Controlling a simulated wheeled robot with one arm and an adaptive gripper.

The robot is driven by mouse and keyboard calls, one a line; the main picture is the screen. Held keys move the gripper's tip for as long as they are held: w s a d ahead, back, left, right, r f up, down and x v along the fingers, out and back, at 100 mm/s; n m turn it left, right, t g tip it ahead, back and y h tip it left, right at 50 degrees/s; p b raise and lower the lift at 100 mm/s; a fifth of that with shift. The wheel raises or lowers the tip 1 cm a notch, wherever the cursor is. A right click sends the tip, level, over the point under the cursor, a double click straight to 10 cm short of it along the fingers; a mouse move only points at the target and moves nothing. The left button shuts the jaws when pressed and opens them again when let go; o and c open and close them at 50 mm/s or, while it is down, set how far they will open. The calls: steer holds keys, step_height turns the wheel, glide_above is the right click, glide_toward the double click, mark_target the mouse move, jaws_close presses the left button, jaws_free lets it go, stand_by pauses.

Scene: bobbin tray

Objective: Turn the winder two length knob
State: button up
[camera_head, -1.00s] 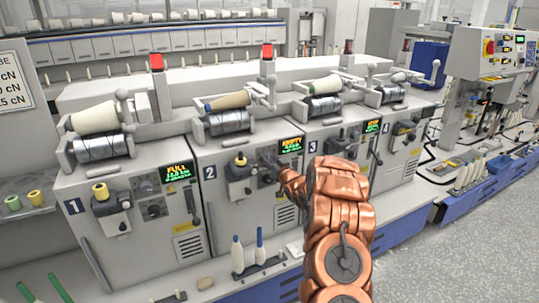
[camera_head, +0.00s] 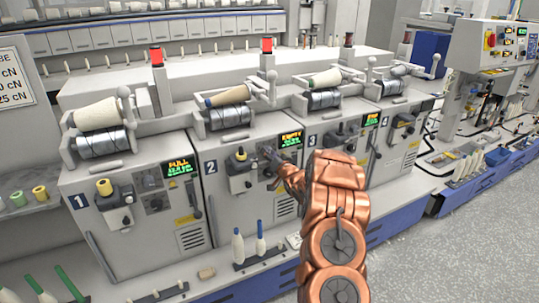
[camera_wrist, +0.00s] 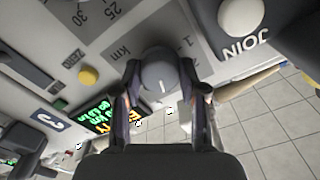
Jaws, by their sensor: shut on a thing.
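Winder two (camera_head: 243,205) is a grey unit, its front marked 2, with a green and yellow display (camera_head: 291,139) that reads EMPTY. In the wrist view its length knob (camera_wrist: 158,70) is a round grey knob on a panel with a dark scale marked 25, 30 and km. My gripper (camera_wrist: 158,84) has one finger on each side of the knob and is shut on it. In the head view my gripper (camera_head: 274,160) is at the panel left of the display, and the knob is mostly hidden there by my copper arm.
A yellow ZERO button (camera_wrist: 88,76) and a white JOIN button (camera_wrist: 240,17) sit near the knob. Winder one (camera_head: 130,225) stands to the left. Two bobbins (camera_head: 249,243) stand on the ledge below winder two. Floor is free at the right.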

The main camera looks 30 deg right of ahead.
steer(key=o, duration=1.1)
steer(key=shift+o, duration=0.2)
steer(key=shift+s, duration=0.1)
steer(key=s+a, duration=0.1)
steer(key=s, duration=1)
steer(key=shift+s, duration=0.4)
